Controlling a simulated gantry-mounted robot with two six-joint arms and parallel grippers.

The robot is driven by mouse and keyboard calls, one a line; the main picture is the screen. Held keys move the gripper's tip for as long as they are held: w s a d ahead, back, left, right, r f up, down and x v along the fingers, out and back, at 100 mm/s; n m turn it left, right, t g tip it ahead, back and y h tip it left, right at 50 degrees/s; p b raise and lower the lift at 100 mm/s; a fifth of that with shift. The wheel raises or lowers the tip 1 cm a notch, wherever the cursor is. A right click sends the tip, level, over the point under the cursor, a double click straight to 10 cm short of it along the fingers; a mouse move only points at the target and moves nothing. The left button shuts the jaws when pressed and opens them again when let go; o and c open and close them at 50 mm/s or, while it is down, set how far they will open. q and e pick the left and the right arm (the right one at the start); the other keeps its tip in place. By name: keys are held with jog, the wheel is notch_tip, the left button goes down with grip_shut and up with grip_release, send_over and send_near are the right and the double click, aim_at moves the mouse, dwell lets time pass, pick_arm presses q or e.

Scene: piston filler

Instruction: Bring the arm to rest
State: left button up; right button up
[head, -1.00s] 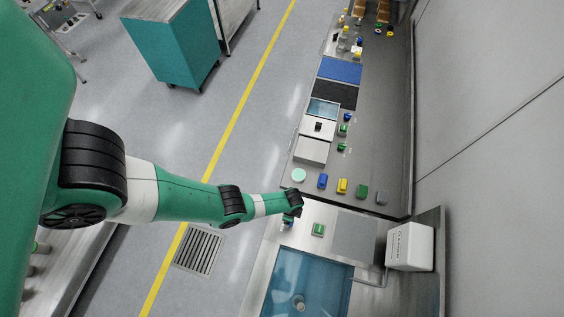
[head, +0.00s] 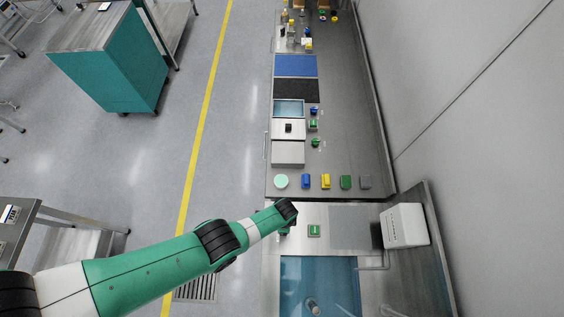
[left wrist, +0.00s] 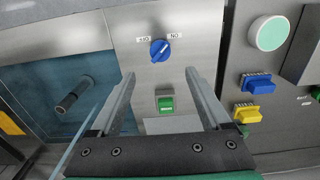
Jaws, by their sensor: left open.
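My left gripper (left wrist: 159,75) is open and empty in the left wrist view, its two fingers apart above a steel panel. A blue rotary knob (left wrist: 160,50) with small labels on both sides lies just beyond the fingertips. A green rocker switch (left wrist: 166,103) shows between the fingers. In the head view, my green and white left arm (head: 160,265) reaches up from the lower left, and its end is over the panel's left edge. The green switch (head: 314,231) lies just right of it. The fingers and the knob are mostly hidden there by the arm's end.
A blue-tinted basin (head: 315,285) is below the panel. A white box (head: 404,225) stands at right by the wall. A mint disc (head: 281,181) and several coloured connectors sit on the bench (head: 350,130) above. A teal cabinet (head: 110,75) stands across the open floor.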

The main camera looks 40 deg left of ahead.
pick_arm(q)
jog(key=w+r+n+t, duration=0.1)
jog(key=w+r+t, duration=0.6)
jog(key=w+r, duration=1.35)
jog(key=w+a+r+n+t+h, duration=0.1)
jog(key=w+r+t, duration=0.3)
jog(key=r, duration=0.6)
jog(key=w+a+r+n+t, duration=0.15)
jog(key=w+r, duration=0.35)
jog(key=r, duration=0.5)
jog(key=s+a+r+n+t, duration=0.1)
jog(key=s+r+t, duration=0.25)
jog(key=r, duration=1.05)
jog(key=s+a+r+n+t, duration=0.15)
jog(key=r+t, duration=0.25)
jog(key=r, duration=1)
jog(key=s+r+n+t+h, duration=0.1)
jog(key=s+r+n+t, duration=0.2)
jog(key=s+r, duration=1.4)
jog(key=s+t, duration=0.2)
jog(key=t, duration=0.2)
jog(key=shift+s+a, duration=0.15)
jog(key=shift+s, duration=0.15)
